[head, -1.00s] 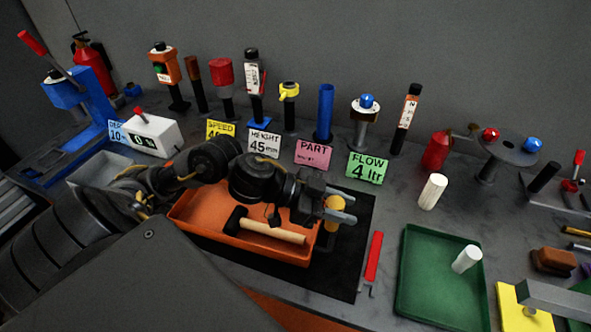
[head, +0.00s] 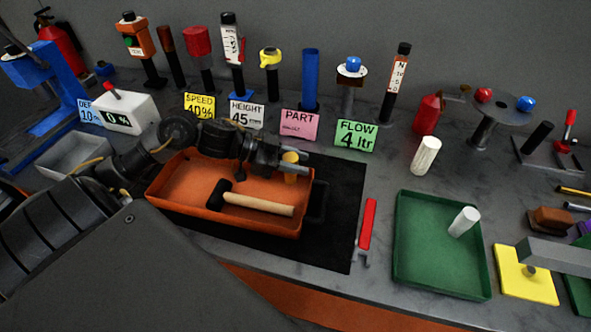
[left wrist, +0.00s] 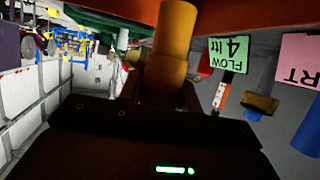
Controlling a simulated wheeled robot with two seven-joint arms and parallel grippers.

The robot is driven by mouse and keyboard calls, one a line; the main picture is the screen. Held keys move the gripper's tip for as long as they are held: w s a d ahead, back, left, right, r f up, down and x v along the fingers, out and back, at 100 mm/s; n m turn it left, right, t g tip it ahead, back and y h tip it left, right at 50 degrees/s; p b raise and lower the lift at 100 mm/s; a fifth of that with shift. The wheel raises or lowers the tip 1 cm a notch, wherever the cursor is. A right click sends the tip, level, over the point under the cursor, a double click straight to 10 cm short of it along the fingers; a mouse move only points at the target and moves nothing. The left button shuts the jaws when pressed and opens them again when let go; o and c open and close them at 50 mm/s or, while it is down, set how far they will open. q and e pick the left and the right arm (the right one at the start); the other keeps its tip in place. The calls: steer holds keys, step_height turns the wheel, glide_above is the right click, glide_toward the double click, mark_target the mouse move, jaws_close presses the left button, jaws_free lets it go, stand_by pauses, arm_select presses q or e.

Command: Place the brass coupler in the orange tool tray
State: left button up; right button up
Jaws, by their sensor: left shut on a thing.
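The brass coupler (head: 290,168) is a stepped yellow-brown cylinder held in my left gripper (head: 291,162). In the left wrist view the coupler (left wrist: 174,45) stands out from between the jaws, which are shut on it. The orange tool tray (head: 222,226) lies on a black mat, with a wooden-handled mallet (head: 255,203) inside it. The gripper and coupler are at the tray's back right corner. I cannot tell how high the coupler is above the tray. My right gripper is not in view.
A green tray (head: 440,265) with a white cylinder stands to the right. A red-handled tool (head: 367,225) lies between the trays. Sign cards, such as the green FLOW card (head: 355,135), and several upright posts line the back. The black mat (head: 336,208) is bare right of the orange tray.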

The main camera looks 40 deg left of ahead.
arm_select(q)
steer(key=f, duration=0.3)
steer(key=shift+w+a, duration=0.1)
steer(key=shift+a, duration=0.15)
steer(key=shift+f, duration=0.3)
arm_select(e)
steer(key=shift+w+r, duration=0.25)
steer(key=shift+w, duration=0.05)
arm_select(q)
steer(key=shift+f, duration=0.1)
steer(key=o, duration=1.1)
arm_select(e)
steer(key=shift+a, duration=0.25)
